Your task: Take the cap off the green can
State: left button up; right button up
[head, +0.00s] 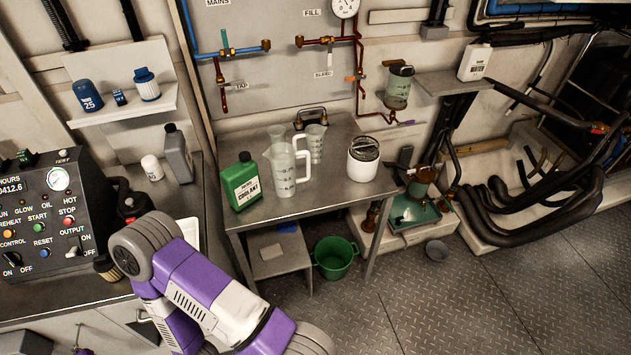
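The green can (241,187), with a white label marked as coolant, stands upright near the left end of the metal bench (335,196). Its small dark cap (245,156) sits on top of the can. No gripper touches the can or the cap. Only purple and grey links of one of my arms show, at the lower left in front of the bench. Neither of my grippers shows in the head view.
Clear measuring jugs (285,172) stand right of the can, close by. A grey bottle (178,155) and a control panel (50,215) are left. A green bucket (334,262) is under the bench edge.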

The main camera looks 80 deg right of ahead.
aim_at(242, 183)
jog(key=z, duration=2.05)
